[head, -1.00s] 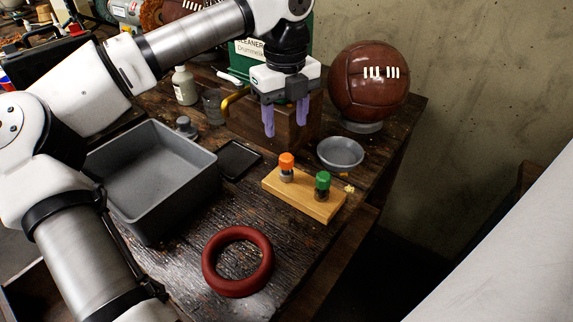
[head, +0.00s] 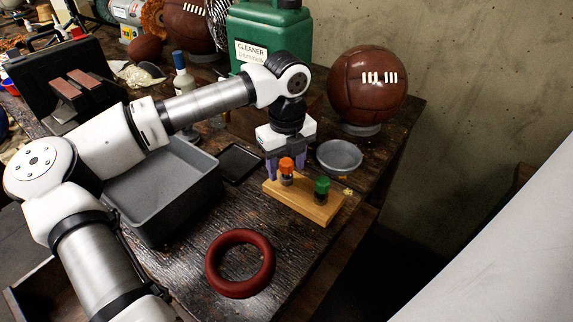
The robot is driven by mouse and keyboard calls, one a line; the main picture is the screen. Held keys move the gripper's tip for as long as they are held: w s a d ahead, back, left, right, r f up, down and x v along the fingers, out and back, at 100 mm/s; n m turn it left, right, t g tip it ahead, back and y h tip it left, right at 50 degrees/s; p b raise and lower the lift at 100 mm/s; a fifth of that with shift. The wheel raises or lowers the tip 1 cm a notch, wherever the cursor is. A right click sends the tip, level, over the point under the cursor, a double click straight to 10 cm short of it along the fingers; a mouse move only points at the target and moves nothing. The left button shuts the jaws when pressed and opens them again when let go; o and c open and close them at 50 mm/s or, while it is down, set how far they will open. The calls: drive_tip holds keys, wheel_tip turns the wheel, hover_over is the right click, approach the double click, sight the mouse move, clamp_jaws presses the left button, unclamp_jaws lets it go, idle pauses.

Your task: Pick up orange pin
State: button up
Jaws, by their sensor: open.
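The orange pin (head: 287,165) has an orange cap and a dark body, and stands upright in a light wooden block (head: 313,208). The green pin (head: 321,189) stands in the same block to its right. My gripper (head: 286,172) points down just behind the orange pin, with its purple fingers open. One finger shows to the left of the orange cap and the other to its right. The cap hides part of the gripper. I cannot tell whether the fingers touch the pin.
A small grey dish (head: 339,156) lies just right of the gripper. A grey bin (head: 165,200) stands left, and a dark red ring (head: 240,288) lies in front. A brown leather ball (head: 367,86) and a green cleaner can (head: 268,38) stand behind.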

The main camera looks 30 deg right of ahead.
sight(286, 161)
drive_tip(key=c, duration=1)
wheel_tip(286, 161, up, 19)
drive_tip(key=b, duration=0.2)
drive_tip(key=shift+r+b, duration=0.15)
drive_tip(key=shift+b, duration=0.25)
